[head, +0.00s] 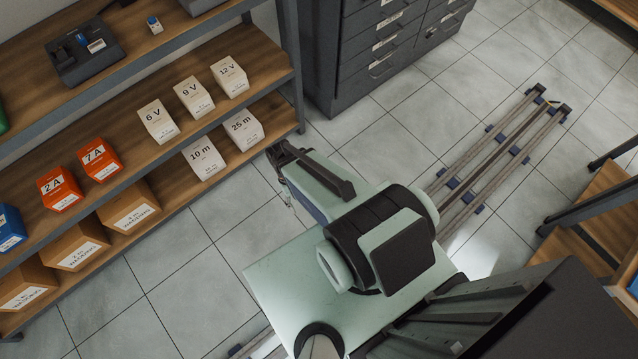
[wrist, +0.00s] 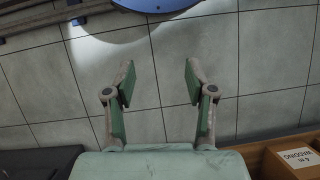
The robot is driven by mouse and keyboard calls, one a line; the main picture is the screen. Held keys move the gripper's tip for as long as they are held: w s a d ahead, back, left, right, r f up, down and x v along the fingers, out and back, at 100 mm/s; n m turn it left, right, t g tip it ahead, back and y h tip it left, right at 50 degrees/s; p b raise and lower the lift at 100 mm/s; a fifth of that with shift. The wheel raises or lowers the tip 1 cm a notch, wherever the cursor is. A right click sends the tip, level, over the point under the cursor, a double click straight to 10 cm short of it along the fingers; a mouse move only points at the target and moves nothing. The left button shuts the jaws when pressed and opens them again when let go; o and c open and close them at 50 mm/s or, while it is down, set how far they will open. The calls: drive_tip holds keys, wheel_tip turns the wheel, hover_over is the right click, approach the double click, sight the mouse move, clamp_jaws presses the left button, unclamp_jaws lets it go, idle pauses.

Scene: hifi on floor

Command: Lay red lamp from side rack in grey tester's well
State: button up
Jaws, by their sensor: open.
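I do not make out a red lamp in either view. A dark grey device (head: 84,48) with a blue part and a white label sits on the upper shelf at the upper left of the head view; I cannot tell whether it is the tester, and no well is clear on it. My gripper (wrist: 158,80) is open and empty in the wrist view, with bare tiled floor beyond its fingers. In the head view my gripper (head: 284,155) is beside the right end of the shelves, partly hidden by my arm.
The shelf unit (head: 268,62) holds white boxes (head: 193,97), red-orange boxes (head: 100,160) and brown bins (head: 78,243). A small blue-topped block (head: 154,25) lies near the device. A dark drawer cabinet (head: 375,50) stands behind. A wooden rack (head: 590,212) is at right.

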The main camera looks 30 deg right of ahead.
drive_tip(key=s+f+g, duration=0.1)
drive_tip(key=s+f, duration=0.1)
drive_tip(key=s, duration=1)
drive_tip(key=shift+f+g, duration=0.35)
drive_tip(key=shift+g, duration=0.05)
drive_tip(key=shift+w, duration=0.1)
drive_tip(key=shift+c, duration=0.3)
idle(0.6)
